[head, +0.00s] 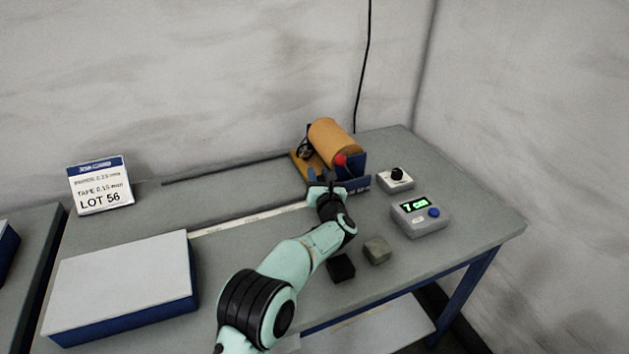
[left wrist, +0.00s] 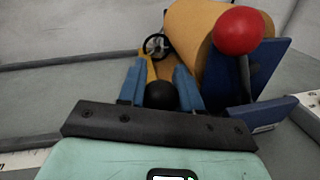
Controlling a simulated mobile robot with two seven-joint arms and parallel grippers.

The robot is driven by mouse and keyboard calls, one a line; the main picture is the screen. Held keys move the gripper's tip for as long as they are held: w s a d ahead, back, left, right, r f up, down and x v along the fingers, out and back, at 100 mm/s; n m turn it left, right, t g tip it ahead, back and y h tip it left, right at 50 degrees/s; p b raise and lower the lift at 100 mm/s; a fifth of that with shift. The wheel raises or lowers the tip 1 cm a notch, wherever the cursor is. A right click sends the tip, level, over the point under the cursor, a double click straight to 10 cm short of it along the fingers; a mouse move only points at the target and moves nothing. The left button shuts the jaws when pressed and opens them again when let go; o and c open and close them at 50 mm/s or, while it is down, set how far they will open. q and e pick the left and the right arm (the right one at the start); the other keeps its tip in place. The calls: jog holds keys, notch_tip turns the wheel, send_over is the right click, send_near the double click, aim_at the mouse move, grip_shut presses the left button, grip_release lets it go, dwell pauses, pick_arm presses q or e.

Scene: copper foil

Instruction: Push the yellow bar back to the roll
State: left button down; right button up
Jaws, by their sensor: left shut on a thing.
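The copper-orange roll (head: 333,141) sits in a blue holder at the back of the bench; it also shows in the left wrist view (left wrist: 190,35). My left gripper (head: 324,187) is just in front of the roll unit. In the left wrist view its two blue fingers (left wrist: 163,88) are closed around a black ball-shaped knob (left wrist: 160,96). A narrow yellow bar (left wrist: 151,69) runs from behind this knob toward a black ring beside the roll. The fingers and knob hide part of the bar, and its contact with the roll cannot be made out. My right gripper is out of view.
A red ball knob (left wrist: 239,31) stands close to the right of my gripper. A display box reading 7 cm (head: 419,215) and a dial box (head: 396,179) are to the right. Black (head: 341,268) and grey-green (head: 377,250) blocks lie in front. A white-topped blue box (head: 122,282) is left.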

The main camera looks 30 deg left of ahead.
pick_arm(q)
jog(key=shift+w+d+r, duration=0.1)
jog(key=shift+d+r, duration=0.05)
jog(key=shift+d, duration=0.05)
jog(key=c, duration=0.9)
grip_release()
jog(key=shift+c, duration=0.2)
jog(key=shift+o, duration=0.8)
jog(key=shift+w, duration=0.1)
jog(key=b+v, duration=0.1)
jog(key=v, duration=1.2)
jog(key=shift+s, duration=0.25)
